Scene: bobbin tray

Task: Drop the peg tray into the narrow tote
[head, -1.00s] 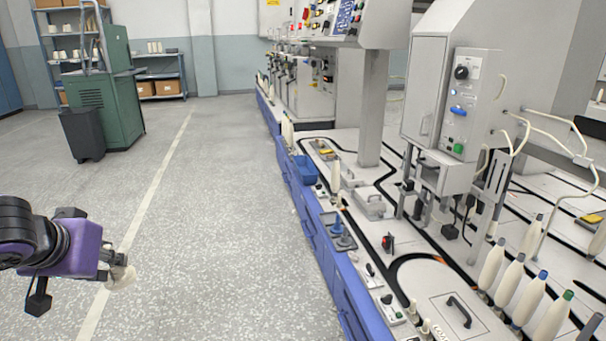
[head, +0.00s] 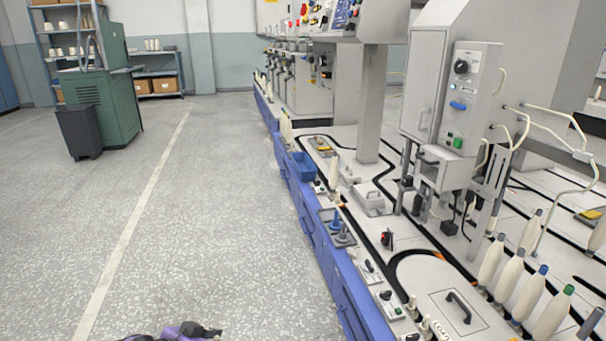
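The peg tray (head: 328,216) is a small grey tray on the machine's blue-fronted ledge, right of the picture's middle. A blue peg (head: 335,226) and a grey peg (head: 344,236) stand in it. The narrow tote looks to be the small blue open bin (head: 300,170) farther back on the same ledge; its inside looks empty from here. My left gripper (head: 190,332) shows only as a purple and black piece at the bottom edge, left of and well apart from the tray. Its fingers cannot be made out. My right gripper is out of view.
A row of white bobbins (head: 527,296) stands at the lower right. A control box (head: 466,98) overhangs the machine top. A green cabinet (head: 105,105) and a dark bin (head: 79,132) stand at the far left. The grey floor between is clear.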

